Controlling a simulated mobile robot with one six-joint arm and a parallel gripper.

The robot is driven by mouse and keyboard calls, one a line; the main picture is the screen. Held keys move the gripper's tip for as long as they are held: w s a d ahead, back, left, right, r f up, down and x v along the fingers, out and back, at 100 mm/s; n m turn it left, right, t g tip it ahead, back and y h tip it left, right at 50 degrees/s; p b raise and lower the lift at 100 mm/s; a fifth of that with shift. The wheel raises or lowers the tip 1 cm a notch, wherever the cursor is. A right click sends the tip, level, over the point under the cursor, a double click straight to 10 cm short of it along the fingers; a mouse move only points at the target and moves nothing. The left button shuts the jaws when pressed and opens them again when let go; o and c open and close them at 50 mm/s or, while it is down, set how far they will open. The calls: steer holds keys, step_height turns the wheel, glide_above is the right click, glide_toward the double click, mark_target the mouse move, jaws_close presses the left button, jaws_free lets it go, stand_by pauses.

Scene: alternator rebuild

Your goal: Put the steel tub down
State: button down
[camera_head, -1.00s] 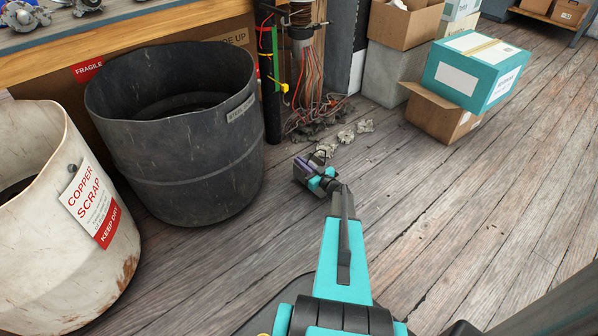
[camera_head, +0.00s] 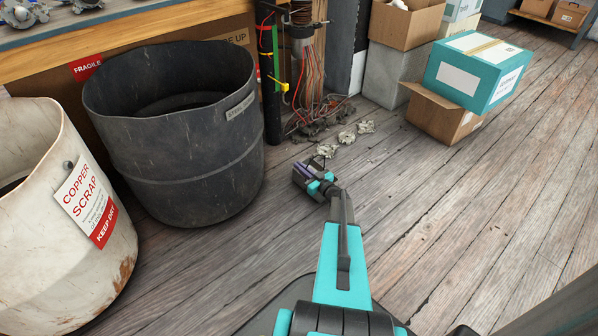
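A large dark grey tub (camera_head: 190,165) stands upright on the plank floor at the left. It carries a small label (camera_head: 240,106) whose words are too small to read surely; I take it for the steel tub. Its inside is dark, and no contents can be made out. My gripper (camera_head: 303,176) is low over the floor to the right of the tub, apart from its wall. The wrist partly hides the fingers, so I cannot tell whether they are open or shut.
A white tub (camera_head: 60,240) labelled COPPER SCRAP stands left of the dark tub. A post with loose red wires (camera_head: 308,80) and crumpled scraps (camera_head: 346,136) is behind my gripper. A teal box (camera_head: 478,70) sits on a cardboard box (camera_head: 440,115). The floor at right is clear.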

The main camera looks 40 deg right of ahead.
stand_by(0.4)
steer(key=c, duration=2)
jaws_free()
steer(key=shift+f, duration=0.1)
steer(key=shift+s+r+p, duration=0.2)
steer(key=shift+s+p, duration=0.15)
steer(key=shift+s, duration=0.3)
steer(key=s+p, duration=0.1)
steer(key=s, duration=0.2)
steer(key=s+p, duration=0.1)
steer(key=s, duration=0.3)
steer(key=s+p, duration=0.1)
steer(key=s, duration=0.2)
steer(key=shift+s+a+f, duration=0.1)
steer(key=shift+s+a, duration=0.25)
steer(key=shift+a, duration=0.05)
steer(key=shift+s, duration=0.1)
